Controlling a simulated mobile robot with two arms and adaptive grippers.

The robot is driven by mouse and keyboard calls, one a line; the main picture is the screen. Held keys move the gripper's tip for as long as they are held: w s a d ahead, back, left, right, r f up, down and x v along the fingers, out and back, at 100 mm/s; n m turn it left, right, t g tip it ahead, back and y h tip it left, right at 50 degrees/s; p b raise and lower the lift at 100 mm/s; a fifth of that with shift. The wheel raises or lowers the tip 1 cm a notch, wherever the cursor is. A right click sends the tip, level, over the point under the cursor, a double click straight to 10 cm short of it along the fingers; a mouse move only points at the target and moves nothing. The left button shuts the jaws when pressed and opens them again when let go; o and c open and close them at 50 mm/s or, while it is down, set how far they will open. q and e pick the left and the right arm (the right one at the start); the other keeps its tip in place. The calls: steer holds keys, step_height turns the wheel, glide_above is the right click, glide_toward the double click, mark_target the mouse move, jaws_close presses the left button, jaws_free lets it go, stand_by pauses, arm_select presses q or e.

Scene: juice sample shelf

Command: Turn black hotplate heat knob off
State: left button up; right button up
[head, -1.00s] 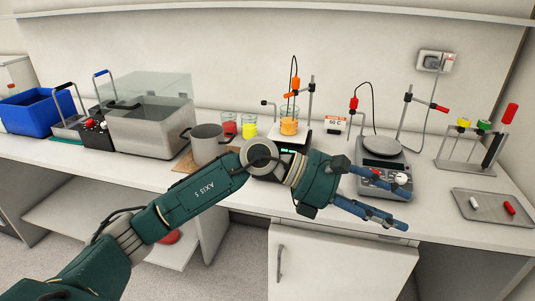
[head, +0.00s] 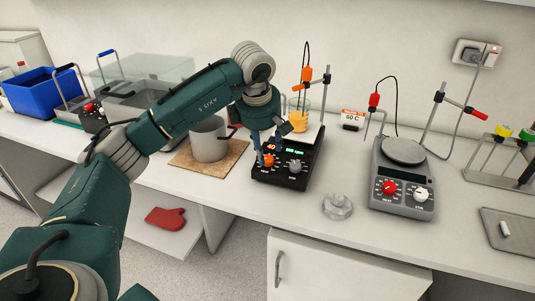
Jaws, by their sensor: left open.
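The black hotplate (head: 289,182) stands mid-bench, with an orange heat knob (head: 269,160) on the left of its front panel and a grey knob (head: 294,166) on the right. Its display is lit, orange digits that look like 40 on the left and green 500 rpm on the right. A beaker of orange liquid (head: 298,112) is on its plate. My left gripper (head: 267,152) points down, open, with its fingers at the heat knob and partly covering the panel. I cannot tell whether they touch the knob. My right gripper is out of view.
A grey hotplate (head: 403,205) with a red and a white knob stands to the right. A clear lid-like object (head: 337,206) lies on the bench between them. A grey pot (head: 208,142) on a brown board (head: 196,168) stands left, near my forearm.

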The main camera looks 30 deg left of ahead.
mark_target(267, 158)
arm_select(q)
steer(key=x, duration=0.3)
steer(key=shift+w, duration=0.15)
steer(key=shift+w+f, duration=0.15)
steer(key=shift+f, duration=0.5)
steer(key=shift+c, duration=0.6)
steer(key=c, duration=0.9)
jaws_close()
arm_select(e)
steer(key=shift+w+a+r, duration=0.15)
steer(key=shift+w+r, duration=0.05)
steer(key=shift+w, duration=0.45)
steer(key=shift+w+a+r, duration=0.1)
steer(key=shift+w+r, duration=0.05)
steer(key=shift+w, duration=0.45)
